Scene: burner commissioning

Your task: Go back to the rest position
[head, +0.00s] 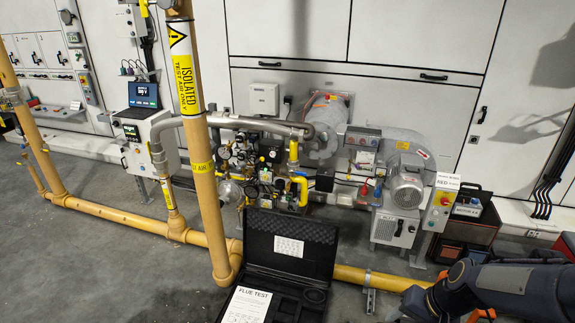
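My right arm, dark grey with an orange band, comes in at the lower right corner. Its far end reaches the bottom edge, and I cannot make out any gripper fingers on it. My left arm and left gripper are not in view. No object shows in a grip of mine.
An open black case (325,236) with a "FLUE TEST" sheet (247,305) lies at the bottom centre. A yellow upright pipe (206,190) marked "ISOLATED" and a low yellow pipe (120,216) stand in front of the burner (405,185). A tool bin (468,232) is at right. Grey floor is clear at left.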

